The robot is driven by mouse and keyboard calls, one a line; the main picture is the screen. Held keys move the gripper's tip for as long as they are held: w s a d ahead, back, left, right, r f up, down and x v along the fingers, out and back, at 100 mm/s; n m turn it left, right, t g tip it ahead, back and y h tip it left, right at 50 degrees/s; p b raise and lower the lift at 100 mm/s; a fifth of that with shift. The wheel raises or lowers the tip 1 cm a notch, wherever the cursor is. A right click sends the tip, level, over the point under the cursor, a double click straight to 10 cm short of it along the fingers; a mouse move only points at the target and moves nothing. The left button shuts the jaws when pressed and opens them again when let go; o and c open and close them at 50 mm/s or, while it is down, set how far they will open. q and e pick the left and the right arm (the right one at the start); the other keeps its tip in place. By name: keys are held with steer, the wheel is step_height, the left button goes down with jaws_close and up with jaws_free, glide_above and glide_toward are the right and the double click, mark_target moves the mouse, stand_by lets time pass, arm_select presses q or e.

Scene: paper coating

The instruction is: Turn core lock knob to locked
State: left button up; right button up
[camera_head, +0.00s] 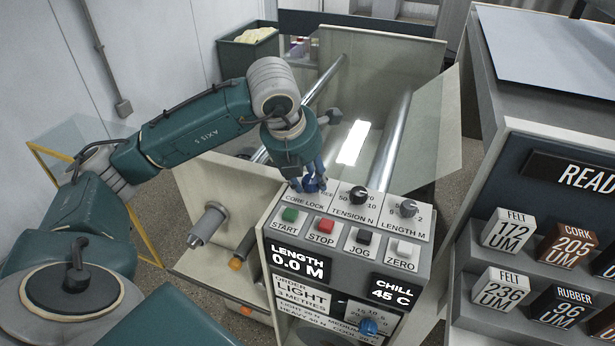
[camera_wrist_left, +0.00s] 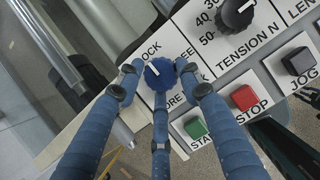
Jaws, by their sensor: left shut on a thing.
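The blue core lock knob (camera_wrist_left: 160,74) sits on the sloped control panel, at the panel's upper left corner. In the head view the knob (camera_head: 311,184) is partly covered by my left gripper. My left gripper (camera_head: 312,178) comes down on it from above, with its blue fingers shut around the knob. In the left wrist view the fingers (camera_wrist_left: 158,85) close in from both sides and from below. A white pointer line on the knob slants up and to the left there. The label beside it is partly hidden by the fingers.
Beside the knob are the tension knob (camera_head: 358,195) and the length knob (camera_head: 408,208). Below are the green start (camera_head: 290,215), red stop (camera_head: 326,226), jog (camera_head: 364,237) and zero (camera_head: 404,249) buttons. A shelf of labelled blocks (camera_head: 509,228) stands at right.

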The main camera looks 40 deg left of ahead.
arm_select(q)
steer(key=shift+w+d+r, duration=0.1)
steer(key=shift+w+r, duration=0.1)
steer(key=o, duration=1.1)
steer(key=shift+w+d+f, duration=0.1)
steer(key=shift+w+d, duration=0.05)
steer(key=shift+s+r, duration=0.25)
steer(key=shift+r, duration=0.2)
steer(key=v, duration=1.1)
